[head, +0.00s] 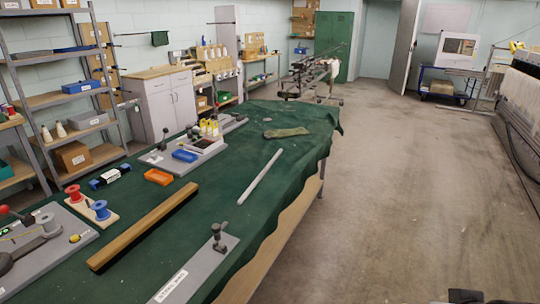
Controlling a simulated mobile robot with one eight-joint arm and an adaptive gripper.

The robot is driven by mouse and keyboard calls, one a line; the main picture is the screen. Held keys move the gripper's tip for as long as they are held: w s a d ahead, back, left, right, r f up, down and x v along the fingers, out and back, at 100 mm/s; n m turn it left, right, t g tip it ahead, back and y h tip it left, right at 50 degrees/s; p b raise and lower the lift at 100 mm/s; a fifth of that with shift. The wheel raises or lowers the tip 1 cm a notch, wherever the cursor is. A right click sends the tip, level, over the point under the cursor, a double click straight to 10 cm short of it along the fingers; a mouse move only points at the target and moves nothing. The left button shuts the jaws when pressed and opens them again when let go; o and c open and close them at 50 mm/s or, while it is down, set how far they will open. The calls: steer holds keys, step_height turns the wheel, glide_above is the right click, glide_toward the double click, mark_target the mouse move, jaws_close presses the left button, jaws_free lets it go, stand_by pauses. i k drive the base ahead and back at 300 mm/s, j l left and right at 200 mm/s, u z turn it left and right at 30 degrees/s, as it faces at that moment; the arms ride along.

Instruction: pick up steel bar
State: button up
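A slim light-grey bar (260,177), which looks like the steel bar, lies flat on the green-covered table (232,165), right of the middle. It lies at a slant, with its far end near the right side of the table. Nothing touches it except the cloth. My gripper cannot be made out in the head view. Only a small dark part, perhaps mine, shows at the bottom right edge.
A grey plate with a small upright fixture (217,240) is nearer. A folded green cloth (286,132) lies beyond. The floor (400,190) at right is clear.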

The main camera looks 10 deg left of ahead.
mark_target(242, 198)
steer(key=i+u, duration=0.2)
steer(key=i, duration=0.3)
steer(key=i+l+u, duration=0.15)
steer(key=i, duration=0.3)
steer(key=i+l+u, duration=0.2)
steer(key=i, duration=0.25)
steer(key=i+l+u, duration=0.15)
steer(key=i, duration=0.35)
steer(key=i+j+u, duration=0.15)
steer(key=i+u, duration=0.75)
steer(key=u, duration=2.9)
steer(key=z, duration=3)
steer(key=k+j+z, duration=0.15)
steer(key=k, duration=0.35)
